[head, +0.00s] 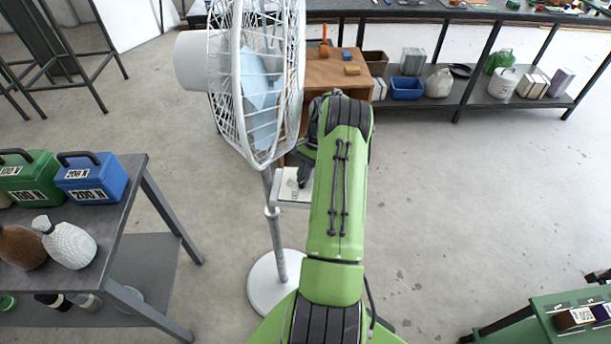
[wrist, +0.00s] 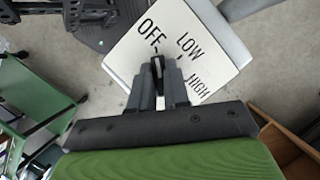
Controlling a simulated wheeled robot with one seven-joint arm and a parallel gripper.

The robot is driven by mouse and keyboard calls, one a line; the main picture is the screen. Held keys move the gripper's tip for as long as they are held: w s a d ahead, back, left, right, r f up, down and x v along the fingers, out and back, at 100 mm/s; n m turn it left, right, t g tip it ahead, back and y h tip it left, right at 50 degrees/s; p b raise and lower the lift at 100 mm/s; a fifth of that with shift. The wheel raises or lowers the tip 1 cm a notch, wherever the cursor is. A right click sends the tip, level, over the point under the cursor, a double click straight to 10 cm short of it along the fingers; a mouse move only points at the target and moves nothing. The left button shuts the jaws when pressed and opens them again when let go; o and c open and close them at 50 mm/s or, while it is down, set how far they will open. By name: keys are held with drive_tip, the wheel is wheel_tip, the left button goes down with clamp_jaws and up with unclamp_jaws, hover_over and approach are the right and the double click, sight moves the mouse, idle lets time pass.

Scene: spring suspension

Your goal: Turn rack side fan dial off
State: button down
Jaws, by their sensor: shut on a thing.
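The white pedestal fan (head: 240,90) stands left of my green arm in the head view. Its control panel (head: 290,188) sticks out from the pole, partly hidden by my gripper (head: 304,175). In the wrist view the panel (wrist: 205,30) reads OFF, LOW and HIGH. My gripper (wrist: 158,82) is over the panel's lower left part, with its fingers shut on the dark dial (wrist: 157,64). The fingers hide most of the dial. Its visible narrow end lies just below the tick under OFF.
A wooden cabinet (head: 335,72) stands behind the fan. A grey table (head: 130,230) with green and blue cases is at the left. A dark shelf unit (head: 475,95) runs along the back. A green bench (head: 545,315) is at the lower right. The floor to the right is clear.

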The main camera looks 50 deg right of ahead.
drive_tip(key=shift+n, duration=0.3)
idle(0.4)
drive_tip(key=c, duration=1.1)
unclamp_jaws()
